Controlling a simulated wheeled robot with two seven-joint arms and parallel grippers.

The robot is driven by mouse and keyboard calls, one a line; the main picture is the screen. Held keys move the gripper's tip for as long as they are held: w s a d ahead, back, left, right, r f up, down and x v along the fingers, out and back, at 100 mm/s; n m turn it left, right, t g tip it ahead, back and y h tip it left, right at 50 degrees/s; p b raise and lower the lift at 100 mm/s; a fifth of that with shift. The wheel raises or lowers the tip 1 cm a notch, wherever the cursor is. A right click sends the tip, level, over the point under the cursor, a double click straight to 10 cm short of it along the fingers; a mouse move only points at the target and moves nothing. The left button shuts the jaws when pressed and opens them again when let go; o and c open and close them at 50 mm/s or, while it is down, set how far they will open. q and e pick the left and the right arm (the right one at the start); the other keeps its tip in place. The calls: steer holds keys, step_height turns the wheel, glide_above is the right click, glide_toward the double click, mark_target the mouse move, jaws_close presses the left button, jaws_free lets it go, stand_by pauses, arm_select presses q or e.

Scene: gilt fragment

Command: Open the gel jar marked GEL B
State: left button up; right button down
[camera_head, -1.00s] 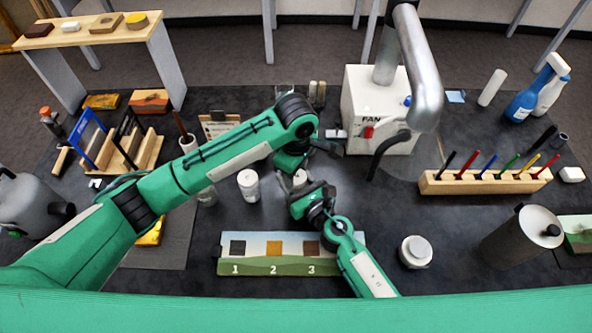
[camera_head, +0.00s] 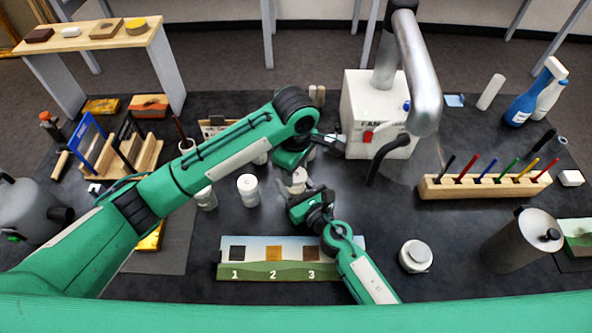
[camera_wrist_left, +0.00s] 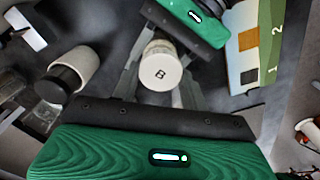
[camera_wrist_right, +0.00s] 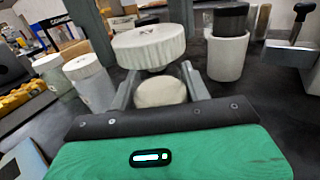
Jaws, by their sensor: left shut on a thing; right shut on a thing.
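The lid (camera_wrist_left: 160,72) of the white jar carries a dark B in the left wrist view. My left gripper (camera_head: 298,170) is shut on this lid. The lid also shows from the side in the right wrist view (camera_wrist_right: 148,45), above the pale rounded jar body (camera_wrist_right: 160,92), with a dark gap between them. My right gripper (camera_wrist_right: 158,88) is shut on the jar body. In the head view both grippers meet closely at the jar and hide most of it; the right gripper is on the near side.
White jars (camera_head: 247,189) stand left of the grippers. A dark-topped container (camera_wrist_right: 228,45) stands close by in the right wrist view. A numbered sample board (camera_head: 291,269) lies in front. The FAN box (camera_head: 378,110) with its duct is behind right. A round white pot (camera_head: 415,255) stands front right.

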mark_target(295, 174)
arm_select(q)
steer(key=shift+r, duration=1.6)
arm_select(e)
steer(key=c, duration=0.6)
jaws_free()
